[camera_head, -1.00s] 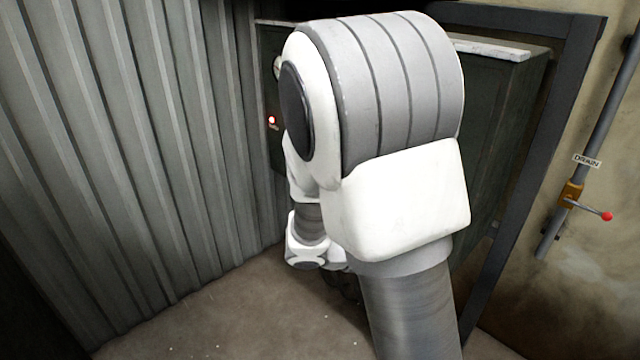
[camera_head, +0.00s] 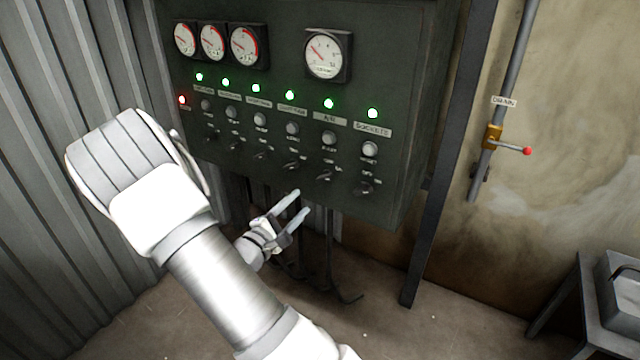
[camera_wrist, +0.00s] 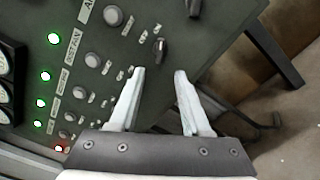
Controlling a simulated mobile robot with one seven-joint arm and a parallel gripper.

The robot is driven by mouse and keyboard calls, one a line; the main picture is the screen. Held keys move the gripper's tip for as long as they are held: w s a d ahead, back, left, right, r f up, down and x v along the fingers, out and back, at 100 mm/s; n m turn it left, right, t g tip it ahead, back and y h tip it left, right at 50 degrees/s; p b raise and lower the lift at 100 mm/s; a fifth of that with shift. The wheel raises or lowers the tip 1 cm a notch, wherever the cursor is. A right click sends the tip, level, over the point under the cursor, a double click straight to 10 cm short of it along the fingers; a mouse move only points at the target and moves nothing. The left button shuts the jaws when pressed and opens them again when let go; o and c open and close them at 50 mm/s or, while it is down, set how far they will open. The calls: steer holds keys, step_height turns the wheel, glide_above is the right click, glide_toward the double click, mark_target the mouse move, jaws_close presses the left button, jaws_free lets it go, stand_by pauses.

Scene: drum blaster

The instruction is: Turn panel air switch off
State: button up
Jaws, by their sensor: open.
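The dark green control panel (camera_head: 225,165) has a row of rotary switches under buttons and lit green lamps. The column that seems labelled AIR (camera_head: 330,118) is second from the right. Its lamp (camera_head: 328,103) is lit green, and its dark switch (camera_head: 324,176) is at the bottom of the column. My gripper (camera_head: 302,203) is open and empty, just below the switch row.
Round gauges (camera_head: 323,55) sit above the lamps. A red lamp (camera_head: 182,99) glows at the panel's left. A drain valve with a red-tipped lever (camera_head: 526,151) is on the right wall. Cables (camera_head: 328,245) hang below the panel. Corrugated wall (camera_head: 60,90) stands left.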

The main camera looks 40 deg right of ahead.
mark_target(323, 180)
steer(key=b+x, duration=0.1)
steer(key=x, duration=1)
steer(key=shift+w+d, duration=0.1)
steer(key=shift+d, duration=0.25)
steer(key=shift+c, duration=0.3)
jaws_close()
